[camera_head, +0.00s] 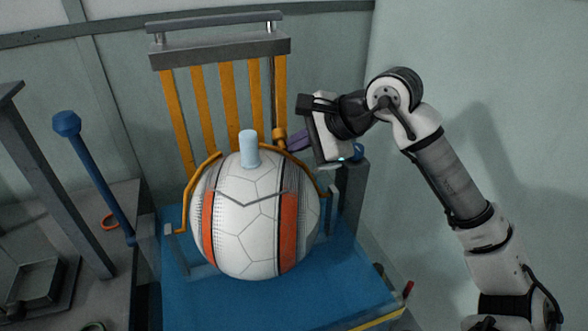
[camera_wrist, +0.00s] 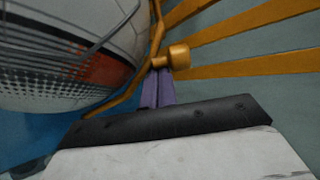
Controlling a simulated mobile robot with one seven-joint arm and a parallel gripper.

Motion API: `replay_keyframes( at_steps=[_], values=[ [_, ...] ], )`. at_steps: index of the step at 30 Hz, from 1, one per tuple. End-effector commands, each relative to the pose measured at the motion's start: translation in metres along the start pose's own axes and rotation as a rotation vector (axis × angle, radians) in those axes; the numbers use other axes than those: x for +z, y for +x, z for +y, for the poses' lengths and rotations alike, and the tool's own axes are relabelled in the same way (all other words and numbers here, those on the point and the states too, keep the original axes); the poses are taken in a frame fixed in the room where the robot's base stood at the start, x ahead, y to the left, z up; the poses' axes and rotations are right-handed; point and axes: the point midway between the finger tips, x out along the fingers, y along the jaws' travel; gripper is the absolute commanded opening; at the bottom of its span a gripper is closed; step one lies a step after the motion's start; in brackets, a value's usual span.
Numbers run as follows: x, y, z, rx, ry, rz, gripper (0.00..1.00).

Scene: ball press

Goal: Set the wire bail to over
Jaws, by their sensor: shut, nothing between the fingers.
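The wire bail (camera_head: 187,192) is an ochre wire with a knob (camera_head: 279,138). It runs up the left side of the large white ball (camera_head: 248,235), passes behind its upper part and comes down on the right. In the wrist view, the bail (camera_wrist: 125,97) and its knob (camera_wrist: 178,54) show beside the ball (camera_wrist: 75,45). My gripper (camera_head: 292,142) is at the back right of the ball, its purple fingers shut and empty. In the wrist view, the fingertips (camera_wrist: 160,74) are right by the knob and wire; I cannot tell whether they touch. Part of the bail is hidden behind the ball.
A light-blue peg (camera_head: 249,149) stands on top of the ball. Ochre slats (camera_head: 228,100) under a grey bar rise behind. The ball sits over a blue base (camera_head: 210,303). A blue-knobbed lever (camera_head: 92,180) leans at left. The wall is close on the right.

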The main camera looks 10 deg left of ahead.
Motion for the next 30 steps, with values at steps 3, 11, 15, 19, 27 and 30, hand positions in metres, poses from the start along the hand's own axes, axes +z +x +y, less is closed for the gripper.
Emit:
replay_keyframes(
  at_steps=[3, 11, 15, 19, 27, 30],
  values=[
    [0.002, -0.001, 0.008, -0.076, -0.047, -0.001, 0.0],
    [0.012, -0.018, 0.014, -0.259, -0.147, -0.001, 0.0],
    [0.018, -0.029, 0.019, -0.365, -0.204, -0.002, 0.0],
    [0.023, -0.038, 0.024, -0.462, -0.258, -0.002, 0.0],
    [0.032, -0.054, 0.034, -0.634, -0.353, -0.003, 0.0],
    [0.034, -0.058, 0.036, -0.679, -0.377, -0.003, 0.0]
  ],
)
